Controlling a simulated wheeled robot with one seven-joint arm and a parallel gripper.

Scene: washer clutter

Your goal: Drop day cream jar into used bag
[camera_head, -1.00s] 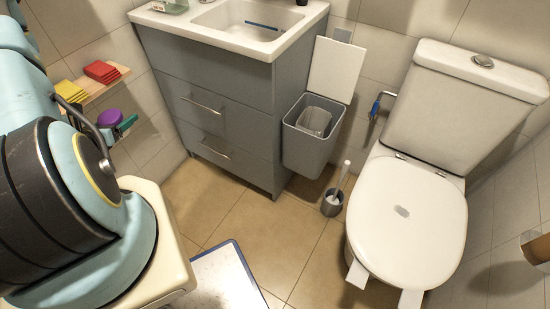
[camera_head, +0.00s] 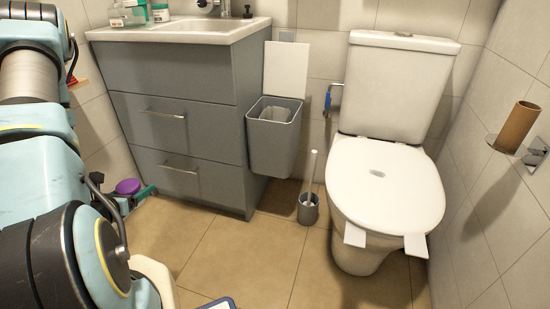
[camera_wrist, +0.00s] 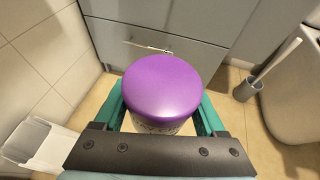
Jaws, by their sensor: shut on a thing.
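My gripper (camera_wrist: 162,112) is shut on a jar (camera_wrist: 162,85) with a round purple lid and a pale, printed body. The green fingers flank the jar, which stays lid-up in the wrist view. In the head view the purple lid (camera_head: 128,187) shows low at the left, beside the grey cabinet, with a green finger next to it. A pale, crumpled bag (camera_head: 275,114) lies inside the open grey bin (camera_head: 273,140) on the cabinet's right side; I take it for the used bag. My gripper is left of the bin and apart from it.
The grey cabinet (camera_head: 180,110) stands between my gripper and the bin. The bin's white lid (camera_head: 286,68) is raised. A toilet brush (camera_head: 309,205) and toilet (camera_head: 385,185) stand to the right. Bottles and a jar (camera_head: 160,13) stand by the sink. Tiled floor (camera_head: 240,255) is open in front.

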